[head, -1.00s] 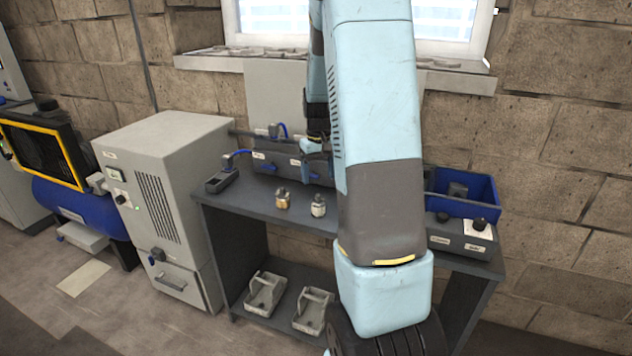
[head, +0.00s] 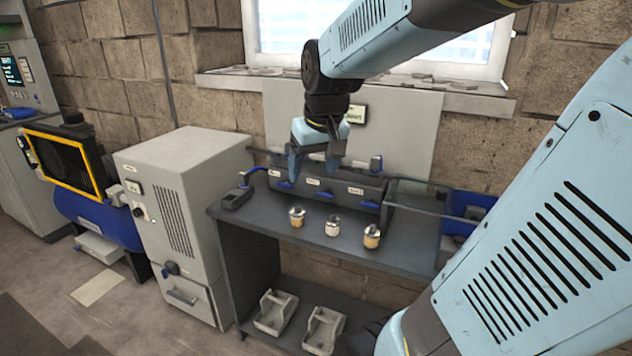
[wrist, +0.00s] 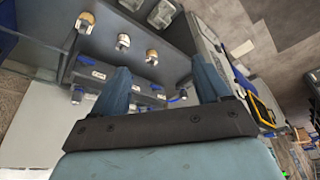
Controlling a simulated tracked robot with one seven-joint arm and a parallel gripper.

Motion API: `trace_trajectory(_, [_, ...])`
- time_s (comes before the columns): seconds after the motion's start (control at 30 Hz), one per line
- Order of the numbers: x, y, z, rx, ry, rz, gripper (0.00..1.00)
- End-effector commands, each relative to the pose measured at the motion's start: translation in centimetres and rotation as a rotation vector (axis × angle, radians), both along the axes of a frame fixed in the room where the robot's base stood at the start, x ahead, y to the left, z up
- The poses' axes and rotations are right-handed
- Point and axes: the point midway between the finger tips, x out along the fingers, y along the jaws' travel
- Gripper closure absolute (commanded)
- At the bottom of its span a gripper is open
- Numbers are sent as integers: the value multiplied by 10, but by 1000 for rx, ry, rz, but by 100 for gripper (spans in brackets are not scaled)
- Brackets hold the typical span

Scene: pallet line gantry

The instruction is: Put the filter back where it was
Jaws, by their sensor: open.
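Three small filters with metal tops stand upright on the grey bench: a left one with an orange band (head: 297,217), a pale middle one (head: 332,227) and a right one with an orange band (head: 372,237). The wrist view shows them in reverse order: left (wrist: 152,57), middle (wrist: 123,42), right (wrist: 85,21). Behind them is a dark manifold (head: 335,197) with labelled stations and blue levers. My gripper (head: 314,168) points down above the manifold, open and empty. Both fingers (wrist: 162,66) show apart in the wrist view. Which filter the task means, I cannot tell.
A black device (head: 237,198) with a blue cable sits at the bench's left end. A blue bin (head: 466,208) is at the right, partly behind my arm. A grey cabinet (head: 185,215) stands left. Two trays (head: 275,312) lie on the lower shelf.

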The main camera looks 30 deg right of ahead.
Motion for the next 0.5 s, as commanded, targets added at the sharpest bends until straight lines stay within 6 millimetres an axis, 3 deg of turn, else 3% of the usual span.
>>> trace_trajectory(0.3, [-72,31,19,-7,-118,31,24])
trace_trajectory(0.5, [-95,43,20,-9,-154,38,24])
